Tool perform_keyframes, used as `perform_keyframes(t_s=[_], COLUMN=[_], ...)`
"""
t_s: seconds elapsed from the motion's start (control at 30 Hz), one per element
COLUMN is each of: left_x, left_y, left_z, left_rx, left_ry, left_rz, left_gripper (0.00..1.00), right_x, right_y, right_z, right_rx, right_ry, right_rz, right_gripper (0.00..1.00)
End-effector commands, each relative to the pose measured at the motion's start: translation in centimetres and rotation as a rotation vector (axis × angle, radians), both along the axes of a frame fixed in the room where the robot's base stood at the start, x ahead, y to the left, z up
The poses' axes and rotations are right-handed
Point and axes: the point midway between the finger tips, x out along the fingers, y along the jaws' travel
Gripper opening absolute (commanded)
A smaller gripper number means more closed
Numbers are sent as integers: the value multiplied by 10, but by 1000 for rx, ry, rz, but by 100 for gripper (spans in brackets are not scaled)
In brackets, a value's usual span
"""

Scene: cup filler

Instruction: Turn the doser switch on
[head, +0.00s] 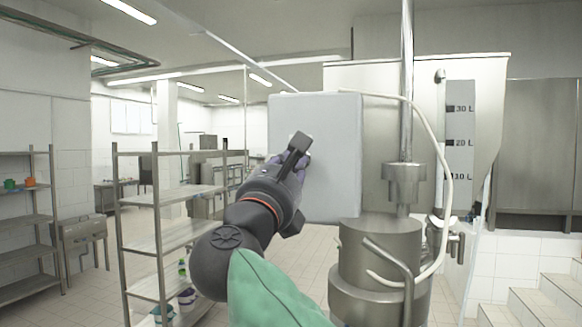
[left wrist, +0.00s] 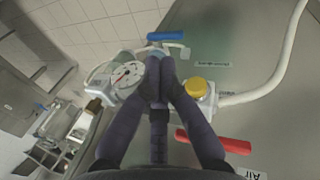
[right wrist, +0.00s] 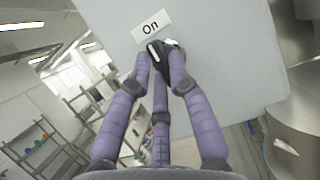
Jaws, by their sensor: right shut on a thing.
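The doser is a pale grey box (head: 335,150) in the middle of the head view. Its black switch (head: 300,142) is on the front face. In the right wrist view the switch (right wrist: 166,47) sits tilted just below a white "On" label (right wrist: 151,25). My right gripper (head: 291,160) has its purple fingers closed around the switch, partly hiding it. My left gripper (left wrist: 158,65) is outside the head view. In the left wrist view its fingertips are together, in front of a round gauge (left wrist: 126,74) and a yellow knob (left wrist: 195,88).
A steel tank (head: 382,255) with pipes and a white hose (head: 437,150) stands right of the box. A metal shelf (head: 165,195) is at left. Blue (left wrist: 166,36) and red (left wrist: 214,141) handles lie near my left gripper. Tiled steps (head: 540,295) are at lower right.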

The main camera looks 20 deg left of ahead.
Motion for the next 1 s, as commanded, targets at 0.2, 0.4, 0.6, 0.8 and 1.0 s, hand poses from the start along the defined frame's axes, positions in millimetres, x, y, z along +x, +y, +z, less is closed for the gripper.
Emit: perform_keyframes(t_s=[0.2,0.4,0.6,0.8,1.0], left_x=[0,0,0,0,0], left_y=[0,0,0,0,0], left_z=[0,0,0,0,0], left_rx=[0,0,0,0,0], left_ry=[0,0,0,0,0], left_rz=[0,0,0,0,0], left_gripper=[0,0,0,0,0], right_x=[0,0,0,-10,-37], right_y=[-2,-1,-1,1,1], right_z=[2,2,1,-2,-13], right_rx=[4,3,1,-1,0], right_ry=[-2,-2,-1,-1,-2], right_rz=[1,1,0,3,4], right_gripper=[0,44,44,44,44])
